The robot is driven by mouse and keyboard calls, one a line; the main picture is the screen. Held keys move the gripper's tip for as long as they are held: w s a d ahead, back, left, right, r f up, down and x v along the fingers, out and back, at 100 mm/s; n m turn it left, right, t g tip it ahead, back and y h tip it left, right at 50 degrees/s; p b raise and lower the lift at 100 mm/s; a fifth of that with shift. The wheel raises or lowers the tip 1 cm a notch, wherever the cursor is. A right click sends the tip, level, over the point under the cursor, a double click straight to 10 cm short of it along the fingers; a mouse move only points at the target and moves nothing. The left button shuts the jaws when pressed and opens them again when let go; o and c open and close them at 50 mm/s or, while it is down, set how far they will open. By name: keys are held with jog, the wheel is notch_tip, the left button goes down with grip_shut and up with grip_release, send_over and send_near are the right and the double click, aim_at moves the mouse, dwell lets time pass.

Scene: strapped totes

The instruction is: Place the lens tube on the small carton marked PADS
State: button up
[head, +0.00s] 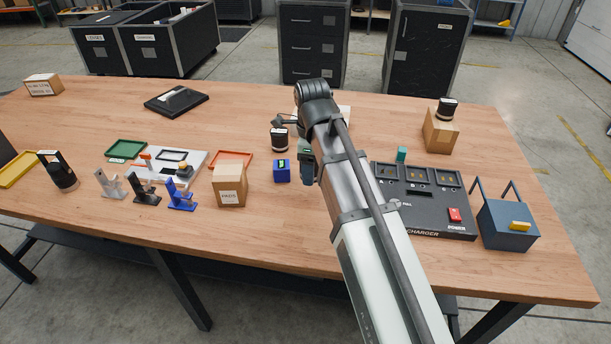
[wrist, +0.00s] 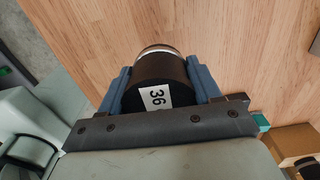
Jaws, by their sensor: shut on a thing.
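My gripper (wrist: 165,90) is shut on the lens tube (wrist: 162,85), a black cylinder with a silver rim and a white label reading 36. In the head view, part of my gripper (head: 307,172) shows beside my arm, above the middle of the table; the held tube is hidden there. The small carton marked PADS (head: 230,192) stands left of my gripper, near the front of the table. It is brown with a white label, and its top looks bare. My gripper is apart from it.
A blue block (head: 282,171) stands between the carton and my gripper. A black cylinder (head: 280,141) stands behind it. Blue, black and grey stands (head: 181,196) are left of the carton. The charger (head: 425,212) is at right. Another carton (head: 440,136) bears a black cylinder (head: 447,108).

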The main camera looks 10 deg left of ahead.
jog(key=s+a+r+n, duration=0.1)
jog(key=s+a+r, duration=0.2)
jog(key=a, duration=0.5)
notch_tip(320, 180, up, 7)
send_over(228, 170)
jog(key=shift+m, duration=0.3)
jog(key=shift+w+f, duration=0.1)
jog(key=shift+f, duration=4.4)
jog(key=shift+f, duration=0.1)
jog(key=o, duration=1.3)
jog(key=shift+c, duration=0.2)
